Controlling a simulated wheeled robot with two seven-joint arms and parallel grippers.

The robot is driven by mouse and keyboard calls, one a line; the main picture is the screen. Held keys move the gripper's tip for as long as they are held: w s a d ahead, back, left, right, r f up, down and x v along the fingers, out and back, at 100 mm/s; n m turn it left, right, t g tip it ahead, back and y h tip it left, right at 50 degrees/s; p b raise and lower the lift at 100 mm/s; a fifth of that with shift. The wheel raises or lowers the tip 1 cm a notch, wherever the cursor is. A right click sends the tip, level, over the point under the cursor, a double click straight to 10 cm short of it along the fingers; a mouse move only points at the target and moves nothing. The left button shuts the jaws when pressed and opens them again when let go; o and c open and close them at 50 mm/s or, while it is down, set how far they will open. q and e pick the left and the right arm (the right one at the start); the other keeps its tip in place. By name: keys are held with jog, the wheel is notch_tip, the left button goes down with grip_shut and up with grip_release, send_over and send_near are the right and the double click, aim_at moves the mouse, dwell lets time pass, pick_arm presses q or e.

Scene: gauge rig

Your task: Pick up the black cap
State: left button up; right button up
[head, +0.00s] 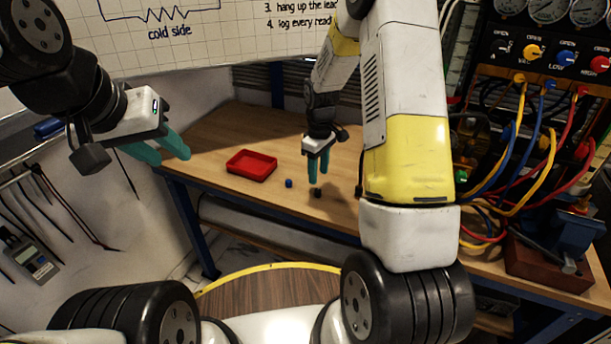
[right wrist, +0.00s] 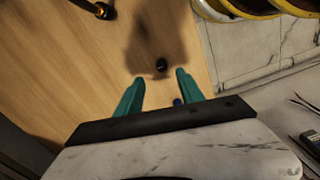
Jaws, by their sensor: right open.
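The small black cap (head: 318,193) stands on the wooden workbench, near its front edge. In the right wrist view the black cap (right wrist: 161,65) shows just beyond the fingertips, roughly in line with the gap between them. My right gripper (head: 319,181) is open and empty, pointing down just above the cap. Its two teal fingers also show apart in the right wrist view (right wrist: 158,76). My left gripper (head: 172,158) is open and empty, off the bench's left end.
A blue cap (head: 289,183) stands left of the black cap; it also shows near the right finger in the wrist view (right wrist: 177,101). A red tray (head: 251,176) lies further left. Coloured cables (head: 520,190) and a blue vise (head: 575,235) crowd the right.

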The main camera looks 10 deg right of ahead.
aim_at(317, 189)
jog(key=f, duration=0.6)
jog(key=shift+s+a+f, duration=0.1)
jog(key=shift+s+f, duration=0.1)
grip_shut()
